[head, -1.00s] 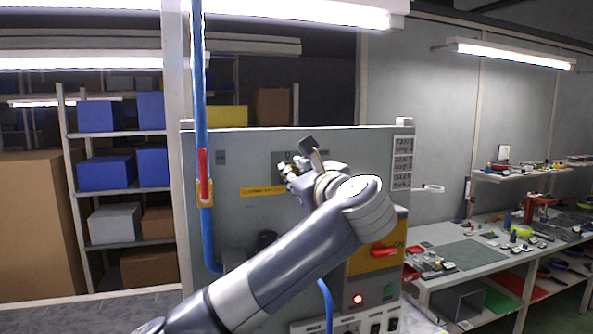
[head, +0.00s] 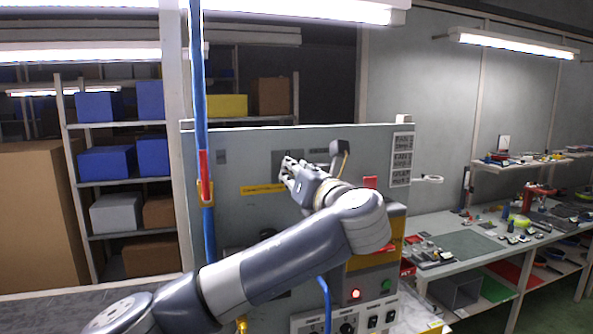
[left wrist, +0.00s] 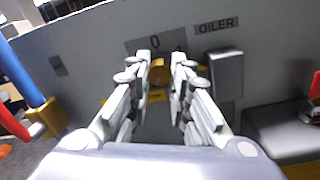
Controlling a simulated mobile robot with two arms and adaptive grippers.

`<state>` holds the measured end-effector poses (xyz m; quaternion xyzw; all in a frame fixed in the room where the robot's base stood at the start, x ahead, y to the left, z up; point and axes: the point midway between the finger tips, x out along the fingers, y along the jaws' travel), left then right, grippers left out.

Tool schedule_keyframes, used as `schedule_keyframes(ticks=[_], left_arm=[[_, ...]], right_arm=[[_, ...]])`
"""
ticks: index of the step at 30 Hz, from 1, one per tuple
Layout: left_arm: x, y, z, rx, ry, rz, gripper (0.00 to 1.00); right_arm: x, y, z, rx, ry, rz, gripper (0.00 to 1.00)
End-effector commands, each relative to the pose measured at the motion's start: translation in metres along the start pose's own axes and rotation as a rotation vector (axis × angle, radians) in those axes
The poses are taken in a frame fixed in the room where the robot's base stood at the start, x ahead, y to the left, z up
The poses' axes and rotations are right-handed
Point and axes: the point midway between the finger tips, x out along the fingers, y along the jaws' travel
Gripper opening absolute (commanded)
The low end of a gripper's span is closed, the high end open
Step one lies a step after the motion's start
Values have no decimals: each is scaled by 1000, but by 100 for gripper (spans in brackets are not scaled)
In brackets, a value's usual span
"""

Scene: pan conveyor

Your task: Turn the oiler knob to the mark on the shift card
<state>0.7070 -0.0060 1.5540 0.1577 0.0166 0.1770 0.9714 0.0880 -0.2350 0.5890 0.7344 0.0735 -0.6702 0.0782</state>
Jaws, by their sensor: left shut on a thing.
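The oiler knob (left wrist: 159,70) is a small brass-coloured piece on the grey panel, below a dark plate marked "0" (left wrist: 155,43) and left of the "OILER" label (left wrist: 216,25) in the left wrist view. My left gripper (left wrist: 160,62) has its fingers on either side of the knob and is shut on it. In the head view the left gripper (head: 287,164) is at the panel and hides the knob. My right gripper is out of view.
A blue pipe with a red handle (head: 204,175) runs down the panel's left side. A workbench with small parts (head: 470,245) is at the right.

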Motion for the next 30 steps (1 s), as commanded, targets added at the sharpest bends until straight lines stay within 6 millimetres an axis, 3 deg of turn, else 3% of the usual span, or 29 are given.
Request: schedule_keyframes(ticks=[16, 17, 19, 30], left_arm=[[0, -1, -2, 28, 3, -2, 0], [0, -1, -2, 28, 3, -2, 23], [0, -1, -2, 28, 3, -2, 39], [-2, -1, 0, 25, -1, -2, 41]], right_arm=[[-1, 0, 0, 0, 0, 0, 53], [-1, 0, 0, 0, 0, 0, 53], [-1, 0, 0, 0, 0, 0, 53], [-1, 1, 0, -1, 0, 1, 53]])
